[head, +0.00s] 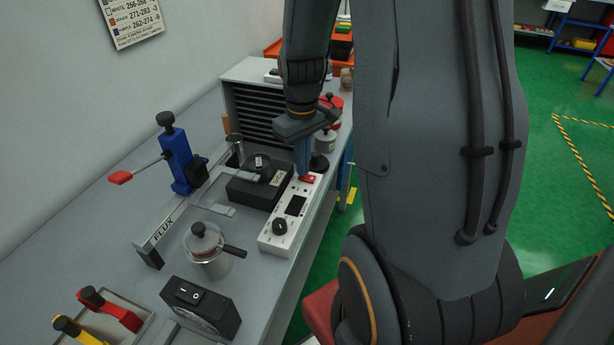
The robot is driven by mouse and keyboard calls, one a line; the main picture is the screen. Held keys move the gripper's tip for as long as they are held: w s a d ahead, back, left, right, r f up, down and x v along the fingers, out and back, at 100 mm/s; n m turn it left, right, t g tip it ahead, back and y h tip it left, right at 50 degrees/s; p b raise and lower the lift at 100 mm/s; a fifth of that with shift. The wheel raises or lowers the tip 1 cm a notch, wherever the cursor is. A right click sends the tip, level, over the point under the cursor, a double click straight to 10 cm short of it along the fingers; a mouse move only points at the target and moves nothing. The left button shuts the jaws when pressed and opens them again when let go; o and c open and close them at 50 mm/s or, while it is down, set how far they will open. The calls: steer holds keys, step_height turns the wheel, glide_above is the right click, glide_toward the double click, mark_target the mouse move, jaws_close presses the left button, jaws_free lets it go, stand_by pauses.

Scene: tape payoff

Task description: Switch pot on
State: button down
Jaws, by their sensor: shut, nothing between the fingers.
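A white control box (268,240) with a black display, a black knob and a red rocker switch (307,179) stands along the bench's front edge. The switch is at its far end. My gripper (303,172) points down with its fingers shut and empty, right at the switch. The fingertips look to be touching or just above it; I cannot tell which. They partly hide the switch, and its position is not clear. A black pot unit (245,191) with a round well on top sits just left of the control box.
A lidded metal pot with a handle (208,262) and a black box with a rocker switch (188,308) stand nearer. A blue clamp with a red-tipped lever (180,160) stands left. A grey slotted cabinet (258,108) and a red-lidded can (333,105) are behind.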

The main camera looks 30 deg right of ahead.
steer(key=shift+f, duration=0.4)
steer(key=shift+r, duration=0.15)
step_height(320, 180, up, 7)
steer(key=p, duration=0.6)
stand_by(0.4)
steer(key=s+a+b, duration=0.2)
steer(key=s+a, duration=0.2)
steer(key=a, duration=0.2)
steer(key=s+a+f+m+t+b, duration=0.1)
steer(key=s+a+b, duration=0.2)
steer(key=a, duration=0.4)
steer(key=shift+s+m+b, duration=0.3)
steer(key=shift+s, duration=0.05)
